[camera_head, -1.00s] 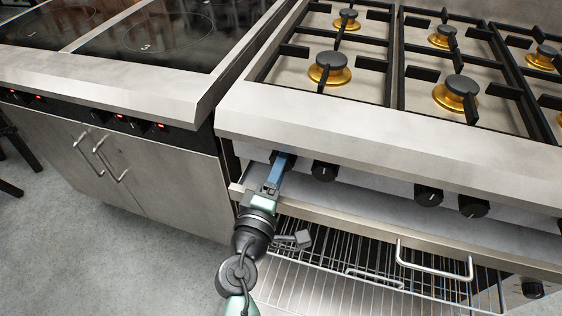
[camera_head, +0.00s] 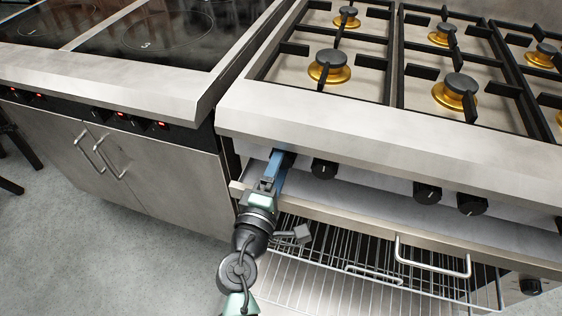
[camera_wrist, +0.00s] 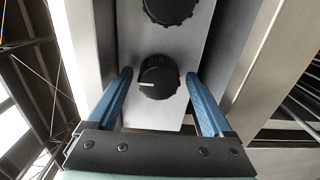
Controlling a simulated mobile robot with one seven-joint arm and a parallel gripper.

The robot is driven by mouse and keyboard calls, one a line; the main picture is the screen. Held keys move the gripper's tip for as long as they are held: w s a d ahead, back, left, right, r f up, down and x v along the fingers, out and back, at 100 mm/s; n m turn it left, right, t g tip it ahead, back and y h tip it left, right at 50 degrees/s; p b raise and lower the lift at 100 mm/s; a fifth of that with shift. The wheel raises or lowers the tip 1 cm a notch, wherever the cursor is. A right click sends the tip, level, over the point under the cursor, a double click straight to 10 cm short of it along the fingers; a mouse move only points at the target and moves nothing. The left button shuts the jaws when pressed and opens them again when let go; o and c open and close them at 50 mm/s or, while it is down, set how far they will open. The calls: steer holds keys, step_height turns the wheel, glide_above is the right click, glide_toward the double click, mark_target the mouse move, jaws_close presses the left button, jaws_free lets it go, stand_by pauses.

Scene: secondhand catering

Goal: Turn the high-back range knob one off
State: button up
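The leftmost black range knob (camera_wrist: 158,77) sits on the steel front panel, its white pointer line toward the left in the wrist view. In the head view this knob (camera_head: 289,159) is mostly hidden by my gripper. My gripper (camera_wrist: 158,73) is open, with one blue finger on each side of the knob. Gaps show between the fingers and the knob, and nothing is held. In the head view my gripper (camera_head: 276,159) reaches up to the panel just under the steel front ledge of the range (camera_head: 380,140).
A second knob (camera_head: 324,169) is close to the right, with more knobs (camera_head: 428,193) farther along. Below the panel are a door handle (camera_head: 432,262) and wire racks (camera_head: 350,262). A glass-topped cooker (camera_head: 150,45) stands at the left.

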steer(key=shift+s, duration=0.1)
steer(key=v, duration=1.2)
steer(key=shift+s+b, duration=0.3)
steer(key=shift+s, duration=0.1)
steer(key=shift+a+r, duration=0.1)
steer(key=shift+a, duration=0.05)
